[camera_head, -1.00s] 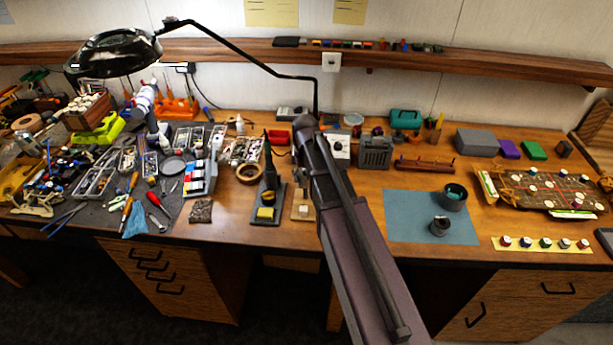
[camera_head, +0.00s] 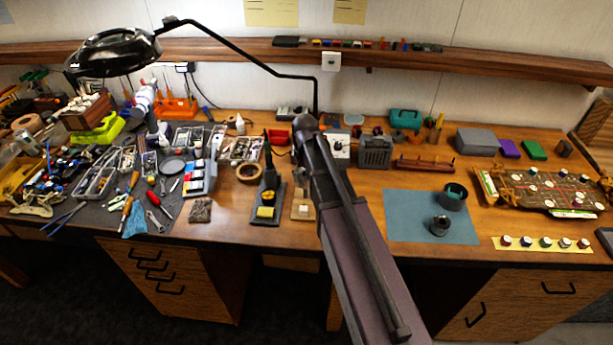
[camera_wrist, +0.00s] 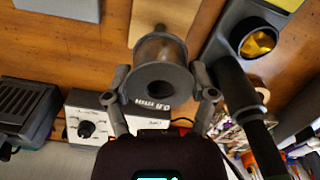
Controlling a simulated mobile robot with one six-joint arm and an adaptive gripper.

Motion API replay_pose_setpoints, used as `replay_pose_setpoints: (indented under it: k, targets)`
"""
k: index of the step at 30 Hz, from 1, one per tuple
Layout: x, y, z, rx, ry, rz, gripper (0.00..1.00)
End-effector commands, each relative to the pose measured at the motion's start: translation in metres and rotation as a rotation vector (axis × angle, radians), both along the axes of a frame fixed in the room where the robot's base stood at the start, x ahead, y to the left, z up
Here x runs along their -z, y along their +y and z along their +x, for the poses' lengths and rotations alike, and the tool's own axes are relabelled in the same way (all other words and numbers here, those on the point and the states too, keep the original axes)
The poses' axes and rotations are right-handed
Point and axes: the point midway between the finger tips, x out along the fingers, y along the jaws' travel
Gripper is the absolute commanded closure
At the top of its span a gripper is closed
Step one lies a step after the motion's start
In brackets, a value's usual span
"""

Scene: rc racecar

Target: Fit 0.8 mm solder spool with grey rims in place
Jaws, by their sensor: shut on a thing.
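The solder spool with grey rims (camera_wrist: 160,52) is between the two fingers of my gripper (camera_wrist: 160,88) in the wrist view. The fingers are shut on its sides. Its near rim faces the camera, with a dark centre hole and "0.8" lettering. I cannot tell whether the spool touches anything below.
The iron stand with a yellow sponge (camera_head: 265,212) is close by on the left. A white control box (camera_head: 340,150) and a grey slatted box (camera_head: 375,152) stand behind. A dark wooden rack with pegs (camera_head: 425,164) and a blue mat (camera_head: 405,225) lie right.

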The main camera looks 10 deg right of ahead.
Motion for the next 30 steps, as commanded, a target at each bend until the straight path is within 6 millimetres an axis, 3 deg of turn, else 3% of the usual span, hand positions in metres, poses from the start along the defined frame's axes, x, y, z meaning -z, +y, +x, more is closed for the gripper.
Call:
replay_pose_setpoints:
  k: [30]
  targets:
    - [0.016,0.000,0.000,0.000,0.000,0.000,0.89]
